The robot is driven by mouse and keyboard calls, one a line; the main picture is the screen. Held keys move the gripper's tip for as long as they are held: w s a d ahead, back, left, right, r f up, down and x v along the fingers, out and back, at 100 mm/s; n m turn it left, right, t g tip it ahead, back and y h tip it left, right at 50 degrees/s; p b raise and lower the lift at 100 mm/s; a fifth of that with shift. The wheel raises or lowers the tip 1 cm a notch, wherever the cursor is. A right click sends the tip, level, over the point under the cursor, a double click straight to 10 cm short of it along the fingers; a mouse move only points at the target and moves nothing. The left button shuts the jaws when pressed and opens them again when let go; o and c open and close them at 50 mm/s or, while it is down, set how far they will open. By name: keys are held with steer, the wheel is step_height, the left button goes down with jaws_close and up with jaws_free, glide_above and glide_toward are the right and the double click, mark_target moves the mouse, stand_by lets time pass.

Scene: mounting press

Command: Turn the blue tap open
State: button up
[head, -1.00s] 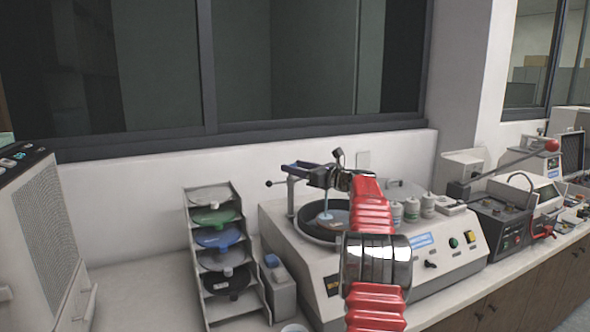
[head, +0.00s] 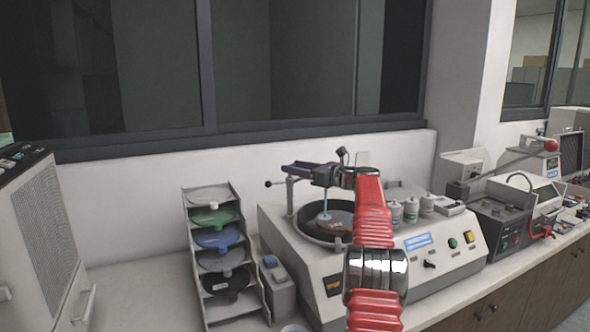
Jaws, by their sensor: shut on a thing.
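A polishing machine (head: 325,268) with a round dark plate (head: 315,238) stands on the counter. Above the plate is a dark blue bar-like part (head: 302,168), which looks like the blue tap, beside a grey post. My gripper (head: 326,176) is at its right end, small and dark, shut on it; the fingertips and the exact contact are hard to make out. A thin pale blue upright (head: 325,204) hangs below down to the plate; I cannot tell if it is water or a solid part. My red arm covers part of the machine.
A rack of coloured discs (head: 218,250) and a small grey box with a blue top (head: 277,284) stand left of the machine. A red-knobbed lever (head: 550,146) reaches over the counter further right.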

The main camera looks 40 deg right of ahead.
steer(key=o, duration=1.1)
steer(key=shift+w, duration=0.1)
steer(key=shift+c, duration=0.2)
steer(key=v, duration=1.3)
steer(key=shift+s, duration=0.4)
steer(key=shift+f, duration=0.1)
